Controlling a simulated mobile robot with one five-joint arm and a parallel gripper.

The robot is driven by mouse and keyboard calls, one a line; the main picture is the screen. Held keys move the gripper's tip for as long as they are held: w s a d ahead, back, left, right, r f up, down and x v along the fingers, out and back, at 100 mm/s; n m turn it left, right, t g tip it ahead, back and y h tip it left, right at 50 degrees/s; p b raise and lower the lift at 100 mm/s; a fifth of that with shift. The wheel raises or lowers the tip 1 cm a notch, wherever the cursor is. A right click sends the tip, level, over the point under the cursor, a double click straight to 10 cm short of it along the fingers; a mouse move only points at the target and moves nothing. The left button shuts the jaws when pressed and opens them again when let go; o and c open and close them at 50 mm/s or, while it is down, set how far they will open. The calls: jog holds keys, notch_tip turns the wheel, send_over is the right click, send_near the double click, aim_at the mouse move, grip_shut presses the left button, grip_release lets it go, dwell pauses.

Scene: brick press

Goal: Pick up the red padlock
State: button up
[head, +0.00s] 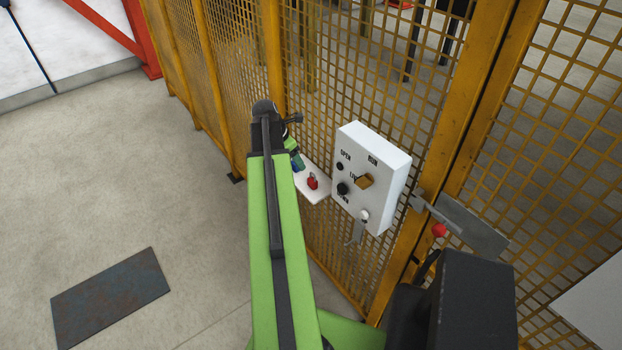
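The red padlock (312,183) sits on a small white shelf (318,194) fixed to the yellow mesh fence. It is small in the head view, and its shackle is at the top. My gripper (297,163) is partly hidden behind my green arm, just to the left of the padlock and a little above it in the picture. They appear apart, but the depth between them is hard to judge. The fingers are too small and too covered to show whether they are open or shut.
A white control box (372,175) with knobs and a brass-coloured part is on the fence right of the shelf. A grey gate latch (465,225) with a red knob (439,230) lies further right. A dark plate (110,297) lies on the open floor at left.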

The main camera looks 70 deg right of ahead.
jog(key=s+d, duration=0.1)
jog(key=s, duration=0.1)
jog(key=b, duration=1.1)
send_near(312, 179)
jog(key=x, duration=0.5)
jog(key=shift+s+a+f, duration=0.1)
jog(key=shift+s+a, duration=0.05)
jog(key=shift+a, duration=0.1)
jog(key=shift+s+d+f+b, duration=0.1)
jog(key=shift+d+f+b, duration=0.1)
jog(key=shift+b, duration=0.2)
jog(key=shift+r, duration=0.1)
jog(key=b+x, duration=0.5)
jog(key=shift+f, duration=0.25)
jog(key=shift+r, duration=0.2)
grip_shut()
